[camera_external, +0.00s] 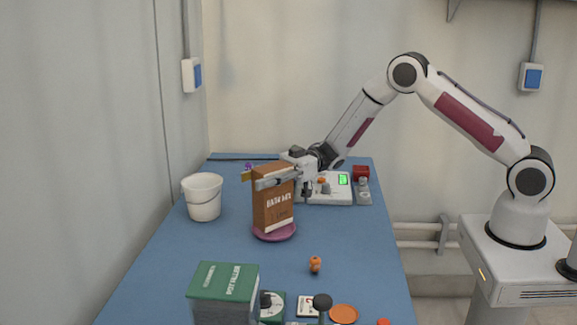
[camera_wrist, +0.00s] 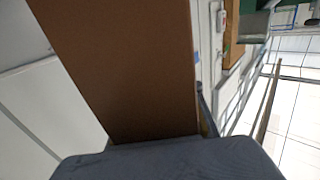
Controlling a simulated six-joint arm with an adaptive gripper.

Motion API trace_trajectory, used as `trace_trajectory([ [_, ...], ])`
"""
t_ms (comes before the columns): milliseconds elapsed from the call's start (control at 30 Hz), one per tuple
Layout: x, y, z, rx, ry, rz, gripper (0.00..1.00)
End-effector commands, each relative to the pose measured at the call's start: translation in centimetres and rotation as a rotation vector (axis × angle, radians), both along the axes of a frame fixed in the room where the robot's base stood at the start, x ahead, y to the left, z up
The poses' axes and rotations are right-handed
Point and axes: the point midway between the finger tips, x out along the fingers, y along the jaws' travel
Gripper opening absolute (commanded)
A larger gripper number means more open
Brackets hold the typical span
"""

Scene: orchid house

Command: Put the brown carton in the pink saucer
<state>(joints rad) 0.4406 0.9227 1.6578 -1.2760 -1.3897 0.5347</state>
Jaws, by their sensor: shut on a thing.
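The brown carton (camera_external: 272,205) stands upright at the pink saucer (camera_external: 274,234) in the outside view, its lower end over the saucer. Whether it rests on the saucer or hangs just above it I cannot tell. My gripper (camera_external: 272,180) is shut on the upper part of the carton, reaching in from the right. In the wrist view the carton (camera_wrist: 125,65) fills much of the picture. The saucer cannot be made out there. Part of the saucer is hidden behind the carton.
A white bucket (camera_external: 203,199) stands left of the carton. A white device with a green display (camera_external: 330,188) is behind right. A small orange figure (camera_external: 315,264), a green box (camera_external: 224,283) and an orange disc (camera_external: 344,314) are nearer the front. Blue table is clear between them.

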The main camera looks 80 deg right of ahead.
Motion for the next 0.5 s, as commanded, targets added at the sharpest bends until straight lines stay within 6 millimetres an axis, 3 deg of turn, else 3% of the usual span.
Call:
trace_trajectory([
  [500, 0.02, -0.01, -0.61, 0.000, -0.001, 0.000, 0.00],
])
